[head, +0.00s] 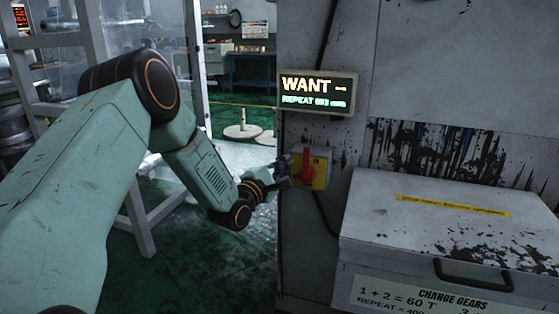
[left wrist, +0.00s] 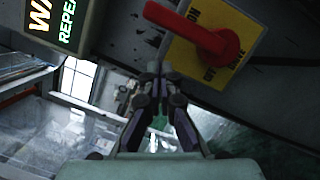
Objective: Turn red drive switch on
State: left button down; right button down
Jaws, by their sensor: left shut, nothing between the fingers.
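The red drive switch (head: 307,165) is a red rotary handle on a yellow plate (head: 320,172), fixed to the grey machine's side. In the head view the handle stands about upright. In the left wrist view the red handle (left wrist: 200,36) and its yellow plate (left wrist: 241,22) fill the top right. My left gripper (head: 285,174) is just left of the switch, its fingers close to the plate. In the left wrist view its fingers (left wrist: 160,72) are together and empty, below the handle. I cannot tell whether they touch it. My right gripper is not in view.
A lit display (head: 317,92) reading "WANT" is above the switch. A grey box (head: 440,235) labelled "CHANGE GEARS" juts out at the lower right. A metal frame with a clear panel (head: 135,28) stands at the left. Green floor (head: 180,262) is open below the arm.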

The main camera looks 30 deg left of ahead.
pick_arm(q)
jog(key=d+m, duration=0.1)
jog(key=r+m+p, duration=0.1)
jog(key=m, duration=0.1)
jog(key=d+r+m+g+p, duration=0.1)
jog(key=shift+w+d+h, duration=0.35)
jog(key=shift+h, duration=0.05)
jog(key=shift+d+p, duration=0.15)
jog(key=shift+p, duration=0.15)
dwell(0.5)
